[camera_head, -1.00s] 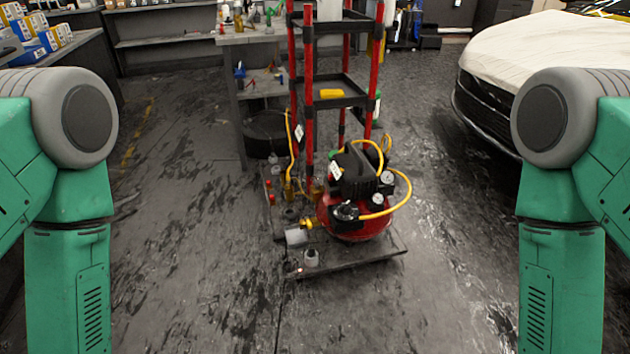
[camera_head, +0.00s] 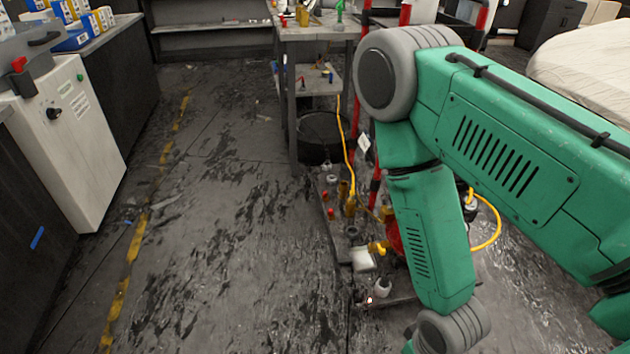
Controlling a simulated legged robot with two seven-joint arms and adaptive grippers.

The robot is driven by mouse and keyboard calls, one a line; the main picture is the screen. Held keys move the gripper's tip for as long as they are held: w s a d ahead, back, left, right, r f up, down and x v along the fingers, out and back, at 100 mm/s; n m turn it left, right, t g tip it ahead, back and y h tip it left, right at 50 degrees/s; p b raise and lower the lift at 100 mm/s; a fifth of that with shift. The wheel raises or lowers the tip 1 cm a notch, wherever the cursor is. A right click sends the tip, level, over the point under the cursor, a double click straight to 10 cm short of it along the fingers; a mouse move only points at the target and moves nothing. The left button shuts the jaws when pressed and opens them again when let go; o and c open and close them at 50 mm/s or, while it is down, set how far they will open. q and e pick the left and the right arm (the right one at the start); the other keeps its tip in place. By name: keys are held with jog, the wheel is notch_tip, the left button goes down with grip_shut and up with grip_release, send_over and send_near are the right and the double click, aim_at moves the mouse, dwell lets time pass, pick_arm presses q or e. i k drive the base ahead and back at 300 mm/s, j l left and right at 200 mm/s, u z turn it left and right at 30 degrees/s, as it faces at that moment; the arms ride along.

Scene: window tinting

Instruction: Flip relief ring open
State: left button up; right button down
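The red air compressor stands on a low cart (camera_head: 340,240) right of centre, mostly hidden behind my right arm. A yellow hose (camera_head: 488,222) loops out to the right of the arm. Yellow and brass fittings (camera_head: 376,247) show at the left of the compressor. I cannot make out the relief ring. My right arm comes in from the right across the view and bends down in front of the compressor. Its gripper is below the frame. My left arm and gripper are not in view.
A grey workbench (camera_head: 312,35) with a lower shelf stands behind the cart. A white cabinet (camera_head: 70,140) is at the left. A covered car (camera_head: 590,65) is at the upper right. The floor between cabinet and cart is clear.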

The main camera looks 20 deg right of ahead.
aim_at(390, 207)
jog(key=i+j+u, duration=0.2)
jog(key=i, duration=0.2)
jog(key=i+j+u, duration=0.1)
jog(key=i+u, duration=0.15)
jog(key=i, duration=0.15)
jog(key=i+l+z, duration=0.1)
jog(key=i+z, duration=0.8)
jog(key=i+j+z, duration=0.3)
jog(key=i+z, duration=0.6)
jog(key=i+j+z, duration=0.1)
jog(key=i+z, duration=0.15)
jog(key=z, duration=0.2)
